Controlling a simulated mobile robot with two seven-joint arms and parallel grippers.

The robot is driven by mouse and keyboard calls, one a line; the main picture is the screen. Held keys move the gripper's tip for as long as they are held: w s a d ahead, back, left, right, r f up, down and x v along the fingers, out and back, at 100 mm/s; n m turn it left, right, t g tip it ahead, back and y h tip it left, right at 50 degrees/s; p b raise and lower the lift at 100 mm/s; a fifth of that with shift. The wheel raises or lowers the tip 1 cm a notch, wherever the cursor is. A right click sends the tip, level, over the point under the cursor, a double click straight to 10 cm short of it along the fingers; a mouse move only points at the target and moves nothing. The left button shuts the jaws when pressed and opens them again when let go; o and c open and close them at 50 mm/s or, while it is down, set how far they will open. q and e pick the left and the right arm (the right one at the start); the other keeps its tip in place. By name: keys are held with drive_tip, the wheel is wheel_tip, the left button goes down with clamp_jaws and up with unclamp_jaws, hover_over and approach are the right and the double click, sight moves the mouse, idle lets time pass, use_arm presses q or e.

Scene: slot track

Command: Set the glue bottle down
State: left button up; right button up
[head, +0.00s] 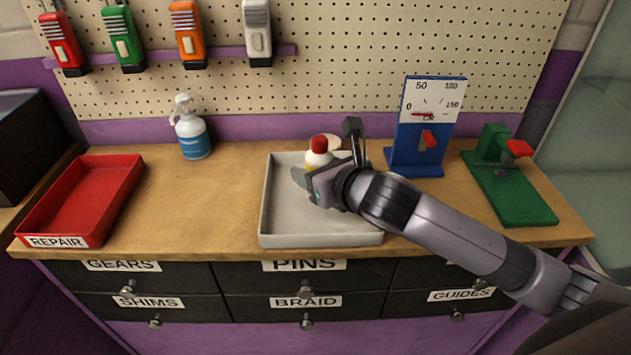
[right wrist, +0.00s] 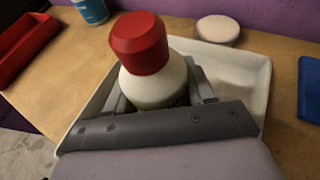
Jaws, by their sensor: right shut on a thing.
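The glue bottle (head: 318,154) is white with a red cap. In the right wrist view, the bottle (right wrist: 150,80) stands between the fingers, cap up, its lower part hidden by my gripper. My right gripper (head: 328,178) is shut on it, over the grey-white tray (head: 320,239) on the workbench. I cannot tell whether the bottle's base touches the tray floor. The tray also shows in the right wrist view (right wrist: 245,85). My left gripper is not in view.
A round pale object (right wrist: 217,29) is by the tray's far side. A blue gauge stand (head: 415,160) and a green fixture (head: 515,195) stand to the right. A red REPAIR tray (head: 85,195) and a spray bottle (head: 192,135) are left. The bench between red and white trays is clear.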

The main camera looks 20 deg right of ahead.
drive_tip(key=shift+f, duration=1.2)
drive_tip(key=shift+f, duration=0.1)
drive_tip(key=o, duration=1.1)
drive_tip(key=shift+f, duration=0.1)
drive_tip(key=shift+c, duration=0.2)
drive_tip(key=shift+r, duration=0.2)
drive_tip(key=v, duration=1.2)
